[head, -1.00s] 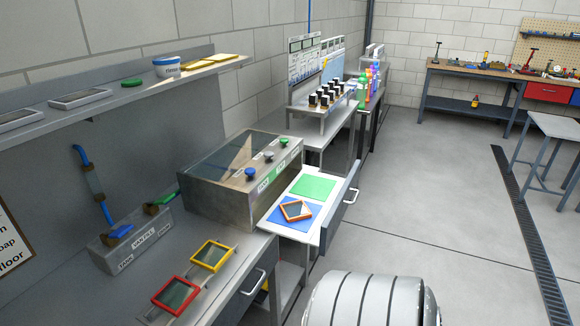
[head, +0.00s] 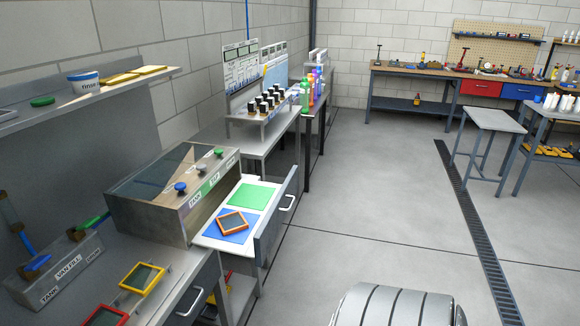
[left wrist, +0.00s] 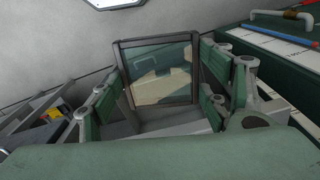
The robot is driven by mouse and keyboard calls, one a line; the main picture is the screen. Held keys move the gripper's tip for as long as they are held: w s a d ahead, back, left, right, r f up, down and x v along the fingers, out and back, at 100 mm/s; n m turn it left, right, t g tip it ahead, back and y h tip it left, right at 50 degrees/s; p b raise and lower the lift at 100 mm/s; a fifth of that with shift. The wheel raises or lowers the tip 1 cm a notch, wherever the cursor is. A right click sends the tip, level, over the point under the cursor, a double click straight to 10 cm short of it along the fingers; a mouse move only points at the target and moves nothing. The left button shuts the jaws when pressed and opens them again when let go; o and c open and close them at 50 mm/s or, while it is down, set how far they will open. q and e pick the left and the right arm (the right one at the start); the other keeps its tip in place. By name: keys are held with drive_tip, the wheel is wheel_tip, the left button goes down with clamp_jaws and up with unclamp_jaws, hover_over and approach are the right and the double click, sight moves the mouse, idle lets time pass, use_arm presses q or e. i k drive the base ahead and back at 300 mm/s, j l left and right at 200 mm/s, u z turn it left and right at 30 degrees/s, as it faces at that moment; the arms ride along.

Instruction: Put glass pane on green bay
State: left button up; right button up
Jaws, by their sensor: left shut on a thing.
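My left gripper (left wrist: 158,90) is shut on a glass pane (left wrist: 160,72) with a dark grey frame, its fingers at the frame's two sides. The pane stands upright in the left wrist view, and a pale shape shows in its glass. In the head view, the green bay (head: 246,196) is a flat, bare green square on the white pulled-out drawer (head: 215,233). A blue bay (head: 235,234) lies in front of it, and an orange-framed pane (head: 233,222) rests on that. Neither gripper shows in the head view.
A metal box with knobs (head: 150,205) stands left of the drawer. A yellow-framed pane (head: 143,278) and a red-framed pane (head: 104,316) lie on the bench at the lower left. A shelf (head: 135,83) runs above. The floor (head: 350,210) right of the drawer is clear.

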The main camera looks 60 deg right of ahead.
sight(252, 196)
drive_tip(key=l+z, duration=0.25)
drive_tip(key=l, duration=0.45)
drive_tip(key=l+z, duration=0.2)
drive_tip(key=l, duration=0.5)
drive_tip(key=i+l+z, duration=0.1)
drive_tip(key=l+z, duration=0.15)
drive_tip(key=l, duration=0.45)
